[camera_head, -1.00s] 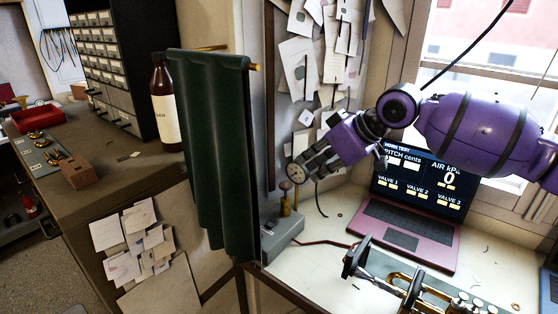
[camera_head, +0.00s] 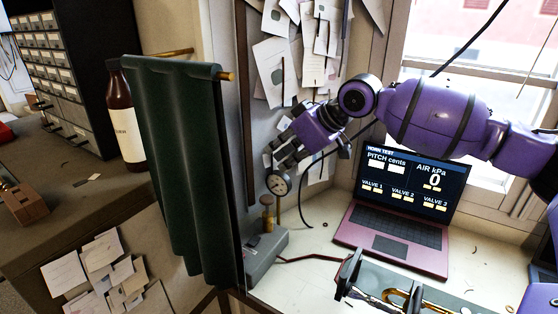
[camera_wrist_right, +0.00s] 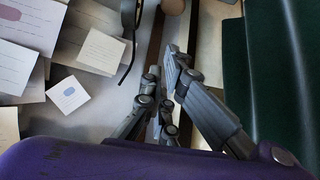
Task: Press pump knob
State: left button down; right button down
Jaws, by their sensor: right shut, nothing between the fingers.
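The grey pump box (camera_head: 265,252) stands at the left end of the white bench, with a brass post topped by a rounded brownish knob (camera_head: 267,199). My right gripper (camera_head: 280,160) is shut and empty, above the gauge and knob and apart from the knob. In the right wrist view its fingers (camera_wrist_right: 171,62) are together, and a round brownish thing, apparently the knob (camera_wrist_right: 173,6), is cut by the top edge. My left gripper is not in view.
A dark green curtain (camera_head: 185,170) on a brass rod hangs close left of the pump. Pinned papers (camera_head: 275,65) cover the wall behind. A laptop (camera_head: 400,225) and a brass horn (camera_head: 400,297) lie to the right. A dark cable hangs beside the gauge.

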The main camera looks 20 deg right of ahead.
send_over(266, 200)
jog(key=w, duration=0.2)
notch_tip(266, 200, down, 6)
jog(key=shift+r, duration=0.25)
notch_tip(266, 200, down, 2)
jog(key=shift+w+d+f, duration=0.1)
jog(key=shift+f, duration=0.95)
jog(key=shift+f, duration=0.4)
notch_tip(266, 200, down, 3)
